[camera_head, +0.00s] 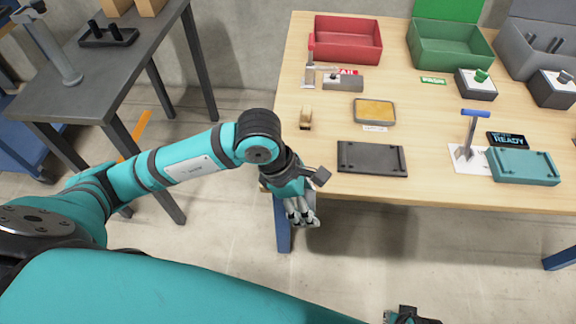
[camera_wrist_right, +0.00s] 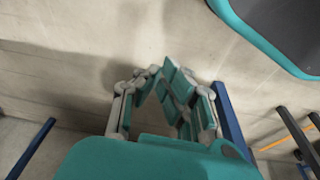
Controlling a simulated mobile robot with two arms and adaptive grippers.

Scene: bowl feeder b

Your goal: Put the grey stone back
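I cannot make out with certainty which thing is the grey stone. A flat dark grey slab (camera_head: 372,158) with raised pegs lies at the near edge of the table. A grey block (camera_head: 345,83) with a small dark knob sits in front of the red bin. My left gripper (camera_head: 302,218) hangs in front of the table's near left corner, fingers downward, holding nothing visible; its opening is unclear. My right gripper shows in the wrist view (camera_wrist_right: 162,72), with fingers leaning together over floor and nothing visible between them. Only a bit of it shows at the head view's bottom edge.
A dark side table (camera_head: 110,65) stands left.

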